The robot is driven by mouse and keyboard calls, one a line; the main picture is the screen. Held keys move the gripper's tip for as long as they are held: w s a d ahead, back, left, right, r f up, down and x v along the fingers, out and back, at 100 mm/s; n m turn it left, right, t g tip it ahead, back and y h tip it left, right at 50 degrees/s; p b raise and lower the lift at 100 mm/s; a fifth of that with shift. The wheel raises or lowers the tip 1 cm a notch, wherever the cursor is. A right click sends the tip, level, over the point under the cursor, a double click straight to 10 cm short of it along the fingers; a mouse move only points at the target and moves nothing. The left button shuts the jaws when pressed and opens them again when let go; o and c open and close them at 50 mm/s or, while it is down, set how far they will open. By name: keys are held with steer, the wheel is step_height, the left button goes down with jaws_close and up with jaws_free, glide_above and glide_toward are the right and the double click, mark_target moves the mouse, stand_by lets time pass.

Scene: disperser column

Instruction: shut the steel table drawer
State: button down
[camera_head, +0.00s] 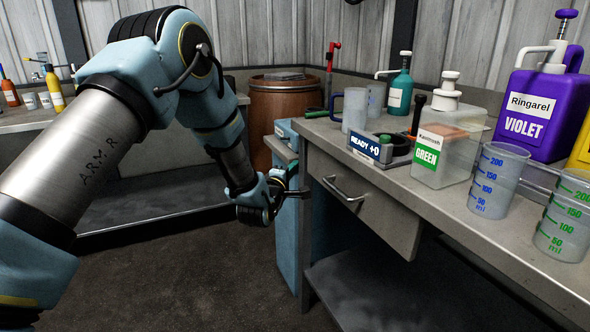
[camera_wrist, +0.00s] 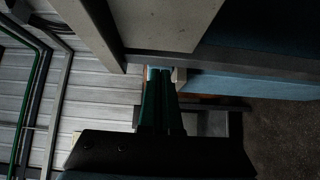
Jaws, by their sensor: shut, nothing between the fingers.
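The steel table (camera_head: 460,208) stands at the right in the head view. Its drawer (camera_head: 385,218) is under the left part of the top, with a curved metal handle (camera_head: 343,189) on its front. The front looks close to the table frame; I cannot tell whether a small gap remains. My gripper (camera_head: 306,192) is shut and empty, just left of the handle by the table's left leg, apparently not touching the handle. In the wrist view, my gripper's green fingers (camera_wrist: 159,74) lie together near a grey table edge; the handle is not visible there.
On the table stand a green-labelled bottle (camera_head: 448,148), a violet jug (camera_head: 540,110), measuring beakers (camera_head: 497,182) and a "READY" device (camera_head: 370,149). A blue cabinet (camera_head: 287,235) is beside the left leg. A brown barrel (camera_head: 280,105) stands behind. The floor (camera_head: 190,270) in front is clear.

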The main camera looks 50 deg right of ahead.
steer(key=b+v, duration=0.1)
steer(key=v, duration=0.7)
steer(key=shift+a, duration=0.4)
steer(key=shift+w, duration=0.1)
steer(key=w+a+m+t+y, duration=0.1)
steer(key=w+a+m+y, duration=0.2)
steer(key=w+a+y, duration=0.8)
steer(key=w+a+f+m+g+y, duration=0.1)
steer(key=w+a, duration=0.1)
steer(key=a, duration=0.9)
steer(key=w+a, duration=0.2)
steer(key=a, duration=1)
steer(key=s+a+r+m+g+y, duration=0.1)
steer(key=s+a+g+y, duration=0.15)
steer(key=s+a, duration=0.65)
steer(key=s+a+m+g+y, duration=0.1)
steer(key=s+a+g+y, duration=0.2)
steer(key=a, duration=1)
step_height(320, 180, up, 14)
steer(key=s+h+p, duration=0.1)
steer(key=p, duration=1.3)
steer(key=shift+d, duration=0.35)
